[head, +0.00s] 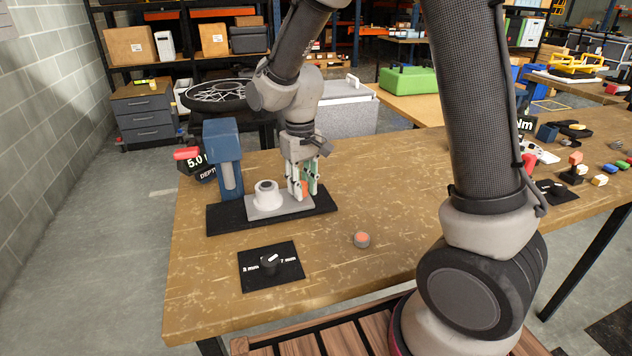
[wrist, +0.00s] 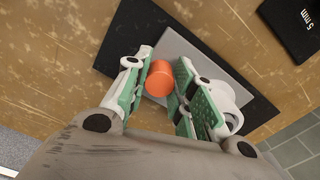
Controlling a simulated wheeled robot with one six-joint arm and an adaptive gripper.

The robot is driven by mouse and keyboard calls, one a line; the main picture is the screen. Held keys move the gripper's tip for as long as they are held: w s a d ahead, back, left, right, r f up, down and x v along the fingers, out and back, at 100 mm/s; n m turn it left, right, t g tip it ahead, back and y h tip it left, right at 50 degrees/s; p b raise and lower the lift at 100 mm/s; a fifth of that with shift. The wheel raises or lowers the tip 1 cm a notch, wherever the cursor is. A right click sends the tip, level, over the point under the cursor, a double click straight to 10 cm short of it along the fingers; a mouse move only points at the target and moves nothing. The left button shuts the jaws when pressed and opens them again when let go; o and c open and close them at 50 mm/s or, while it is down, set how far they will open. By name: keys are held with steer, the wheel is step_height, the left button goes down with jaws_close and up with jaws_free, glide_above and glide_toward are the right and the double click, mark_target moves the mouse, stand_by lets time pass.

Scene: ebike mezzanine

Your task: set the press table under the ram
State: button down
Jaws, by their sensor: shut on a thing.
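The blue press (head: 223,145) stands at the left of the wooden bench, with its grey ram (head: 229,181) hanging below the head. The grey press table (head: 283,210) lies on a black base plate (head: 222,222). It carries a white round part (head: 266,197) with a dark top, to the right of the ram in the head view. An orange knob (wrist: 159,79) stands at the table's right end. My gripper (head: 304,190) points down, its green-padded fingers around the knob; in the wrist view my gripper (wrist: 160,88) has the knob between its pads.
A black depth display (head: 206,172) stands behind the press, by its red handle (head: 187,153). A dial plate (head: 270,264) lies in front; an orange-topped button (head: 362,240) sits to its right. Small blocks and tools (head: 600,180) lie at the far right.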

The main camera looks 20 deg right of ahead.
mark_target(285, 199)
steer(key=a, duration=0.4)
steer(key=shift+a, duration=0.15)
steer(key=c, duration=1.2)
jaws_free()
step_height(285, 199, up, 12)
